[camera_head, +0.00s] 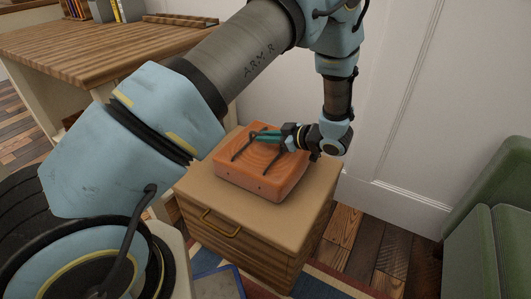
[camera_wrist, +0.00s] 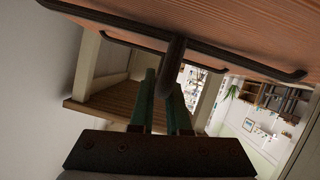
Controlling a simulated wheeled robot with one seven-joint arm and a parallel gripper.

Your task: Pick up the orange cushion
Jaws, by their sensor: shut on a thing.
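The orange cushion (camera_head: 262,160) looks like a squarish block with a wood-like grain and dark strap-like bars on top. It sits on the small wooden cabinet, and I see no clear gap beneath it. My gripper (camera_head: 262,135) reaches in from the right, low over its top, with teal fingers shut on one of the dark bars. In the wrist view the orange cushion (camera_wrist: 235,25) fills the top edge with its dark bars. A dark piece of bar stands between the tips of my gripper (camera_wrist: 165,80). The exact contact is partly hidden.
The cabinet (camera_head: 215,205) has a drawer with a brass handle. A wooden desk (camera_head: 100,45) with books stands at upper left. A white wall (camera_head: 400,90) is close behind, and a green armchair (camera_head: 495,215) is at right. Wooden floor shows between cabinet and chair.

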